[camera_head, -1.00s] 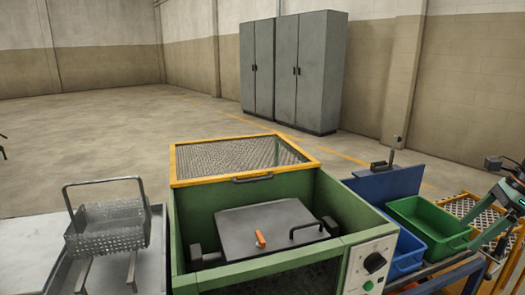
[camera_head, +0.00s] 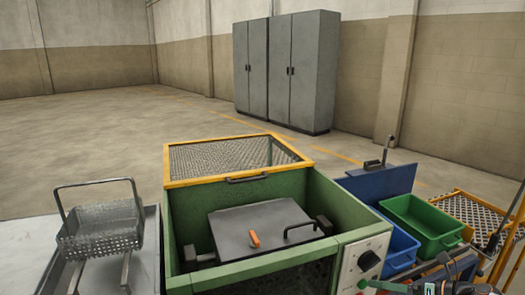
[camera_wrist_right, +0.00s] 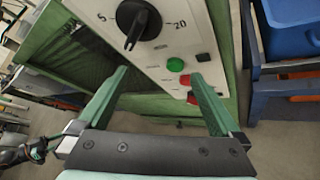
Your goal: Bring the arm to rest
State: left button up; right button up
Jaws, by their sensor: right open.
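My right gripper (camera_head: 385,287) is low at the bottom right of the head view, partly cut off by the frame edge, close to the furnace's control panel (camera_head: 362,262). In the right wrist view my right gripper (camera_wrist_right: 160,75) has its two green fingers wide apart with nothing between them. Beyond the fingers that view shows the panel (camera_wrist_right: 220,62) with a black dial, a green button and red parts. I cannot tell whether a finger touches the panel. My left gripper is not seen in the head view.
The green furnace (camera_head: 335,205) has a grey lid (camera_head: 230,235) and a raised yellow mesh guard (camera_head: 235,158). A wire basket (camera_head: 100,228) stands at left. Blue (camera_head: 400,245) and green (camera_head: 420,225) bins and a yellow mesh rack (camera_head: 470,212) are at right.

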jog(key=s+f+m+g+h, duration=0.1)
jog(key=s+f+m+h, duration=0.3)
jog(key=s+m, duration=0.55)
jog(key=s+a+f+m+h, duration=0.1)
jog(key=s+f+m+h, duration=0.1)
jog(key=s+f+m, duration=0.7)
jog(key=s+f+m+g+h, duration=0.1)
jog(key=s+f+m+h, duration=0.15)
jog(key=s+m, duration=0.65)
jog(key=a+m+t+y, duration=0.2)
jog(key=a+m, duration=0.5)
jog(key=a, duration=1.2)
pick_arm(q)
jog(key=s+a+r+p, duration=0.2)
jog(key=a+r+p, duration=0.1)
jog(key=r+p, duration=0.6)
jog(key=p, duration=0.4)
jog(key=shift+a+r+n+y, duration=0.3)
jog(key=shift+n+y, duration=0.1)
pick_arm(e)
jog(key=s+d+r, duration=0.1)
jog(key=d+r, duration=0.2)
jog(key=r, duration=0.6)
jog(key=shift+s+r+m, duration=0.3)
jog(key=shift+s+m, duration=0.05)
jog(key=shift+s, duration=0.05)
